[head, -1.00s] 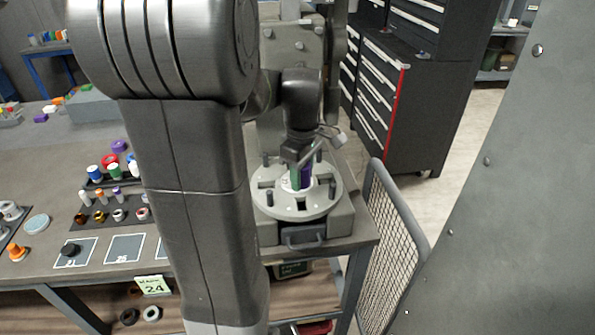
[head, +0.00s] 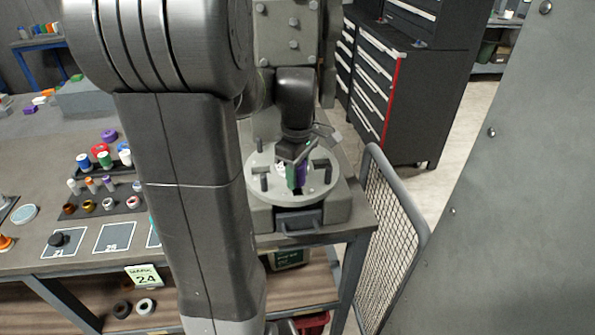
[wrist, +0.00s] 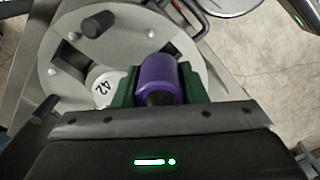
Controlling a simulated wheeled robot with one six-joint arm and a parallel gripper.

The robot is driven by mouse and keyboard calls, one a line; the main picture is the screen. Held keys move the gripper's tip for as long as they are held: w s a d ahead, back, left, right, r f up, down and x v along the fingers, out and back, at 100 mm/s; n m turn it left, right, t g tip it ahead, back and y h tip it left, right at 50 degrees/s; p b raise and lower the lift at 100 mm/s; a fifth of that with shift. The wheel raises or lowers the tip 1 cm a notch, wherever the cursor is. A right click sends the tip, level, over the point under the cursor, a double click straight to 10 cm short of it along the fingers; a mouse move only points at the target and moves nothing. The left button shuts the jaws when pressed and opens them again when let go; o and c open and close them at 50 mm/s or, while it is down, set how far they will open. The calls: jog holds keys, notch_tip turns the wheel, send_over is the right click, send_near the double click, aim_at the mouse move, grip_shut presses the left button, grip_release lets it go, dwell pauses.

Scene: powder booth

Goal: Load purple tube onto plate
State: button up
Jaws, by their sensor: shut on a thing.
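The purple tube (wrist: 158,78) is between the green fingers of my gripper (wrist: 157,88) in the wrist view. In the head view my gripper (head: 297,176) is over the round grey plate (head: 262,198), with the purple tube (head: 302,173) partly hidden by a green finger. The plate (wrist: 72,28) also fills the upper part of the wrist view, with dark pegs and slots. A white disc marked 42 (wrist: 103,88) lies on it beside the tube. I cannot tell whether the tube's lower end touches the plate.
A workbench (head: 40,190) at left holds coloured spools, small tubes and numbered mats. A mesh cart panel (head: 392,235) stands right of the plate's machine. Black drawer cabinets (head: 385,85) are behind. A large grey panel (head: 500,210) fills the right side.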

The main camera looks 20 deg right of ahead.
jog(key=shift+f+b, duration=0.55)
jog(key=shift+f, duration=0.35)
jog(key=o, duration=1.1)
jog(key=shift+o, duration=0.2)
jog(key=shift+r, duration=0.1)
